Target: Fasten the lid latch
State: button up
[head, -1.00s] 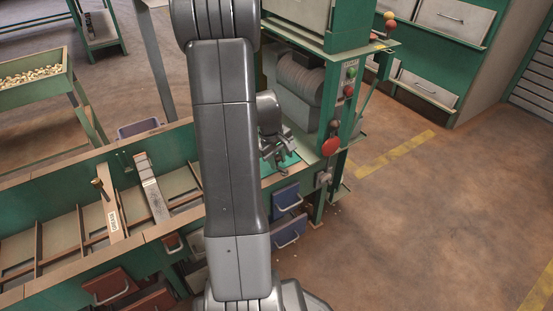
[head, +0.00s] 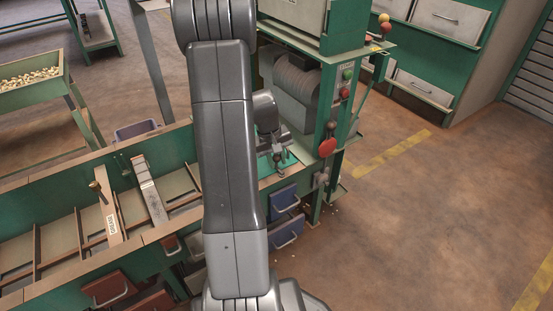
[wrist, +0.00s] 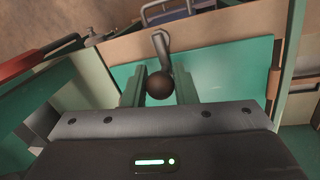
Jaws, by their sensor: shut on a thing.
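The lid is a flat teal panel (wrist: 225,72) in the wrist view, and part of it (head: 264,166) shows at the end of the bench in the head view. The latch is a short grey metal lever (wrist: 162,48) with a dark round knob (wrist: 160,86), at the lid's edge by the tan bench rim. My gripper (wrist: 160,91) has its two green fingers on either side of the knob and is shut on it. In the head view my gripper (head: 281,168) is low over the lid, small and partly hidden by my arm.
Blue drawers (head: 285,198) hang below the bench rim. Divided trays (head: 60,235) lie to the left. The floor at right (head: 440,210) is clear.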

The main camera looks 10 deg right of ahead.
jog(key=o, duration=1)
jog(key=r+p, duration=0.1)
jog(key=r, duration=0.3)
jog(key=a+r+p, duration=0.1)
jog(key=r+p, duration=0.1)
jog(key=r, duration=0.3)
jog(key=a+r+p, duration=0.1)
jog(key=r+p, duration=0.1)
jog(key=r, duration=0.2)
jog(key=shift+s+a+r, duration=0.2)
jog(key=shift+a+r, duration=0.05)
jog(key=shift+r, duration=0.05)
jog(key=d+f+b, duration=0.1)
jog(key=f, duration=0.3)
jog(key=f+b, duration=0.2)
jog(key=f, duration=0.3)
jog(key=d+f+b, duration=0.1)
jog(key=f+b, duration=0.1)
jog(key=f, duration=0.2)
jog(key=shift+w+d+f, duration=0.15)
jog(key=shift+d+f, duration=0.15)
jog(key=shift+f, duration=0.1)
jog(key=shift+r, duration=0.1)
